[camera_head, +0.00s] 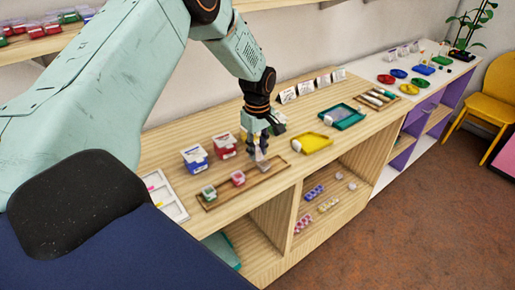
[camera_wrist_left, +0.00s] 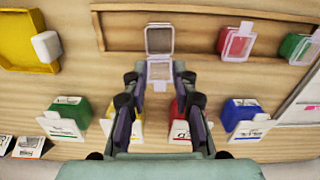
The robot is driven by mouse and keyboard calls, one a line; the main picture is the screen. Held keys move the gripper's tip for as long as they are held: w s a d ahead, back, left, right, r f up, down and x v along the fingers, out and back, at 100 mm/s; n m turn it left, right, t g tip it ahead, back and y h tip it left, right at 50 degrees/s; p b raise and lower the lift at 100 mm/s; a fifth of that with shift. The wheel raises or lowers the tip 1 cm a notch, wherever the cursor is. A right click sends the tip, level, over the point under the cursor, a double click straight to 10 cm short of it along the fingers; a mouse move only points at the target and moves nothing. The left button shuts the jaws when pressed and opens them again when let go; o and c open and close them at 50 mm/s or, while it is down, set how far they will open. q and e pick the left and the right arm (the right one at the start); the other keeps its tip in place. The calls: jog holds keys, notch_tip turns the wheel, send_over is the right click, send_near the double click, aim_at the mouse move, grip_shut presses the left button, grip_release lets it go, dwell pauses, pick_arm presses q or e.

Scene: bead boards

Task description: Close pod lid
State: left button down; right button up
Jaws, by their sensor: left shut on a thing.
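The pod (camera_head: 264,168) is a small grey box at the right end of the shallow wooden tray (camera_head: 228,197). In the left wrist view the pod (camera_wrist_left: 159,40) has its clear lid (camera_wrist_left: 160,73) swung open toward my gripper. My left gripper (camera_head: 260,153) reaches down over it; in the wrist view the left gripper (camera_wrist_left: 160,70) has its fingertips on both sides of the lid, shut on it. The gripper partly hides the lid in the head view. My right gripper is in neither view.
A red pod (camera_head: 238,178) and a green pod (camera_head: 209,192) share the tray. Blue (camera_head: 195,159) and red (camera_head: 225,146) bins stand close behind. A yellow tray (camera_head: 311,143) lies to the right. Bare wood lies between it and the wooden tray.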

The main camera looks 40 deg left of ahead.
aim_at(257, 150)
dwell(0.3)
pick_arm(q)
jog(key=c, duration=1)
grip_release()
jog(key=shift+c, duration=0.2)
notch_tip(257, 150, up, 12)
